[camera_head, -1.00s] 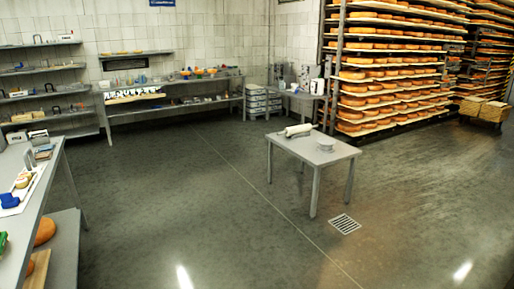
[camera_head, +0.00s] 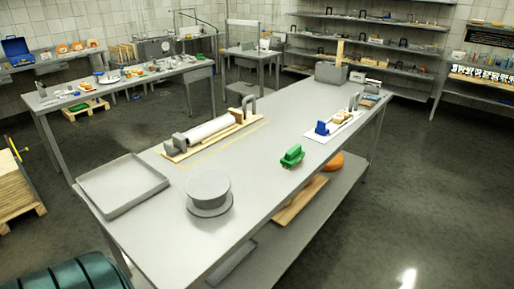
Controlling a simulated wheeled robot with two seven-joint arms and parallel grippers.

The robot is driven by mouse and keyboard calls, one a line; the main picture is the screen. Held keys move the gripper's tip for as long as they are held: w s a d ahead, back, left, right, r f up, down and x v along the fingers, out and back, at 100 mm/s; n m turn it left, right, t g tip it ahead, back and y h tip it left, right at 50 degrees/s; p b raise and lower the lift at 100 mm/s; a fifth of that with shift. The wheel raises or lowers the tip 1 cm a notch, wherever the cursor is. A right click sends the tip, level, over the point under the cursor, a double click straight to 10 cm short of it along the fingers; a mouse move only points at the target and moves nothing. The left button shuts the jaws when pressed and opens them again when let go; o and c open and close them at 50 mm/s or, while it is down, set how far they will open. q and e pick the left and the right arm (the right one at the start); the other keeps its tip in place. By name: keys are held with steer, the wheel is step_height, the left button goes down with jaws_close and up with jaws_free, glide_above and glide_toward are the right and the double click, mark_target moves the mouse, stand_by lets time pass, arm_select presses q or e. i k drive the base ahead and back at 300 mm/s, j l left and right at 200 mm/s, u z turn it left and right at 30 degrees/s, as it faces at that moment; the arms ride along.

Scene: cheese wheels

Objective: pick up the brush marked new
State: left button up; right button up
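No brush marked "new" can be made out; no label is legible at this size. On the long grey table (camera_head: 240,172) lies a small green object (camera_head: 292,156), maybe a brush, near the right edge. Neither of my grippers is in view.
The table also holds an empty grey tray (camera_head: 122,184), a round grey stand (camera_head: 208,190) and a white roller (camera_head: 212,131) on a board. Another worktable (camera_head: 125,82) stands at the back left. A dark green ribbed object (camera_head: 75,275) is at bottom left. Open floor lies right.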

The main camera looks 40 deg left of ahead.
mark_target(294, 155)
steer(key=i+u, duration=0.15)
steer(key=u, duration=0.25)
steer(key=i+u, duration=0.15)
steer(key=u, duration=0.25)
steer(key=i+l+u, duration=0.15)
steer(key=u, duration=0.25)
steer(key=i+l+u, duration=0.1)
steer(key=u, duration=0.25)
steer(key=i+l+u, duration=0.35)
steer(key=u, duration=0.2)
